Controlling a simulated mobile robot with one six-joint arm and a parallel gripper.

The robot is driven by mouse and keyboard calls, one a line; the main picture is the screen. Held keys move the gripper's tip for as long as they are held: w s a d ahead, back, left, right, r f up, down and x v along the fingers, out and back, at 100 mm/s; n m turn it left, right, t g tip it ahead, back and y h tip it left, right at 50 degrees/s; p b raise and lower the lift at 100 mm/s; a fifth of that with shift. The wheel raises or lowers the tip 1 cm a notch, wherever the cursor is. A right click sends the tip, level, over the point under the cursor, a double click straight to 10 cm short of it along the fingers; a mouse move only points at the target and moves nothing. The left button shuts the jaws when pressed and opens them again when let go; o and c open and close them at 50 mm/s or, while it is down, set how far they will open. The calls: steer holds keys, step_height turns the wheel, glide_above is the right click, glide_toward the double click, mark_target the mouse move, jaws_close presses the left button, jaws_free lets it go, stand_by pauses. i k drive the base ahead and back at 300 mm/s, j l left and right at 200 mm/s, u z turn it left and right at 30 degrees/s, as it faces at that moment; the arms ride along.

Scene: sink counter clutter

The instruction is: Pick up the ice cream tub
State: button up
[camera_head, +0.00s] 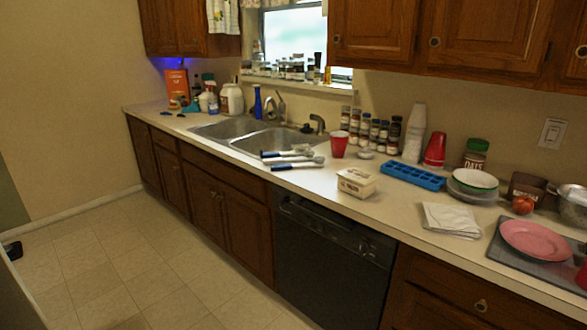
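The ice cream tub (356,182) is a small cream-coloured box with rounded corners and dark lettering on its side. It sits upright on the white counter, near the front edge and above the black dishwasher. Its whole front and top show, with nothing in front of it. My gripper does not show in the head view.
Brushes with blue handles (291,165) lie left of the tub. A red cup (339,144) and a blue tray (412,176) stand behind it. Folded white cloth or paper (453,220) lies right. The double sink (254,135) is farther left. The floor (130,260) before the cabinets is clear.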

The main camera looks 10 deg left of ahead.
mark_target(357, 182)
steer(key=i+j+u, duration=0.25)
steer(key=i+u, duration=0.6)
steer(key=i, duration=0.15)
steer(key=i+u, duration=0.45)
steer(key=i+l, duration=0.05)
steer(key=i, duration=0.05)
